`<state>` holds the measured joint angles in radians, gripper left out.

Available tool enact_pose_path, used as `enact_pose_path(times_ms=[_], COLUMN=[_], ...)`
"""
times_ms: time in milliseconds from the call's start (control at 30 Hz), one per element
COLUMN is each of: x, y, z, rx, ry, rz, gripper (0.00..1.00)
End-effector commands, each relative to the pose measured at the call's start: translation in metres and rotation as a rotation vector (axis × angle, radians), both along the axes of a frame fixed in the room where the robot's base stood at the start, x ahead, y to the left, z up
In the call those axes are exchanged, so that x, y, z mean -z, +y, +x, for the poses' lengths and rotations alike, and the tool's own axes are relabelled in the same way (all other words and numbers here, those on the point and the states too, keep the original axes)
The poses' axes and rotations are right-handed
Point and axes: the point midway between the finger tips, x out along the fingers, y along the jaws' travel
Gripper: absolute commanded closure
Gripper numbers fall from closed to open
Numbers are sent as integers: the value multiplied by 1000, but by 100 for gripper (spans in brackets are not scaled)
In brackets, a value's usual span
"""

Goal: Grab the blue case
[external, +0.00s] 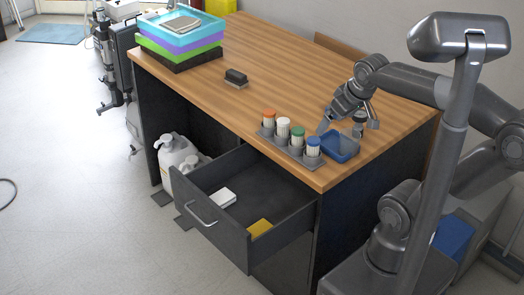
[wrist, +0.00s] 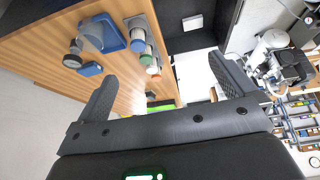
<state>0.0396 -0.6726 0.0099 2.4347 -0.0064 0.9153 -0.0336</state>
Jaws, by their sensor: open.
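In the wrist view a small blue case (wrist: 90,69) lies on the wooden table, close to a larger blue tray (wrist: 112,36) with a clear piece over it. In the external view the blue tray (external: 340,147) sits near the table's right front corner; I cannot make out the small case there. My gripper (external: 348,122) is above the table beside the tray. In the wrist view my gripper (wrist: 164,75) has its fingers wide apart with nothing between them. The small case appears near the left finger, outside the gap.
A grey rack of several colour-capped bottles (external: 283,131) stands left of the tray. A dark round jar (wrist: 73,58) is beside the small case. An open drawer (external: 245,195) juts out in front. Stacked trays (external: 180,40) and a dark block (external: 236,78) are farther back. The middle tabletop is clear.

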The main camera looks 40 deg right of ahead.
Motion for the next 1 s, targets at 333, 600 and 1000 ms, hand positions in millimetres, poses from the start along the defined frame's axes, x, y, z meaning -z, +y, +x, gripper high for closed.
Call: enact_pose_path(times_ms=[333,600,1000], x=[-22,-15,39], y=[-51,-109,-224], z=[95,167,252], rx=[-3,-19,-48], ry=[130,231,363], rz=[-80,-104,-81], gripper=[0,0,0])
